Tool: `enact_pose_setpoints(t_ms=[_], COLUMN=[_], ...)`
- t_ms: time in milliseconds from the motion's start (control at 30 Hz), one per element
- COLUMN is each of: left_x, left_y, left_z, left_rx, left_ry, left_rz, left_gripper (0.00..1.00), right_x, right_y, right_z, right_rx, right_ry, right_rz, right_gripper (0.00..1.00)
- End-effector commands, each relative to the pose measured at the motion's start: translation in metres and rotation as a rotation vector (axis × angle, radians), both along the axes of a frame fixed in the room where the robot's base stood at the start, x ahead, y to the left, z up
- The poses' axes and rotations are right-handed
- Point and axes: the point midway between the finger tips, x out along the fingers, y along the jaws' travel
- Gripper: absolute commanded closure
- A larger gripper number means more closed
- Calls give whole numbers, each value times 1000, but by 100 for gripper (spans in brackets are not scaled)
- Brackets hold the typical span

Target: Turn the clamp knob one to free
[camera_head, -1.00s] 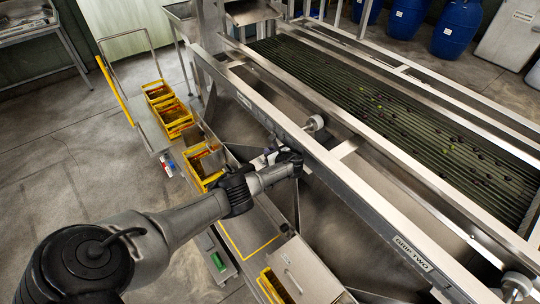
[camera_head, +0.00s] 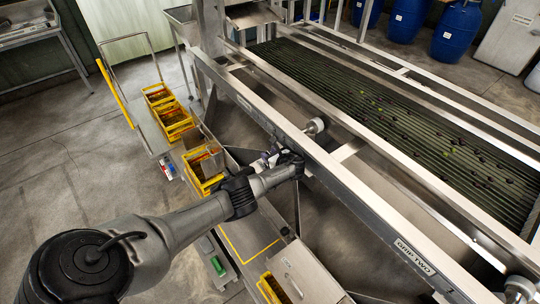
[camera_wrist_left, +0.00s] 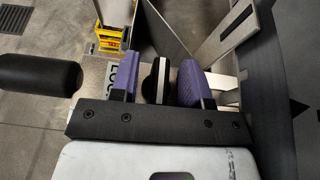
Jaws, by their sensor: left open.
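My left gripper (camera_head: 264,160) is beside the near side rail of the roller sizer, mostly hidden behind my wrist in the head view. In the left wrist view its two purple finger pads (camera_wrist_left: 158,82) stand apart. A black knob with a white stripe (camera_wrist_left: 157,80) shows between them, with a visible gap on each side. It looks like the clamp knob, but its label is not readable. Behind it is a pale metal plate (camera_wrist_left: 92,84) with partly hidden dark lettering. My right gripper is in neither view.
A round metal fitting (camera_head: 314,125) sits just beyond the rail. Yellow crates (camera_head: 174,117) line the platform on the left. Blue barrels (camera_head: 457,30) stand at the back.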

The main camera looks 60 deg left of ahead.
Motion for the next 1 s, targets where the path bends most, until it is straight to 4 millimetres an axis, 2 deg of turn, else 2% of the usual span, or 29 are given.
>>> enact_pose_setpoints(t_ms=[200, 333, 700, 1000], left_x=[0, 2, 7, 11], left_y=[-2, -13, -78, -117], left_z=[1, 8, 36, 49], left_rx=[-1, -1, -1, -1], left_ry=[0, 0, 0, 1], left_rz=[-1, -2, -3, -2], left_gripper=[57, 57, 57, 57], right_x=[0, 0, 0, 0], right_y=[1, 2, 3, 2], right_z=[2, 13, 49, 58], right_rx=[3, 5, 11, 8], right_ry=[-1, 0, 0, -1], right_rz=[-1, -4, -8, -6], right_gripper=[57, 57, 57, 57])
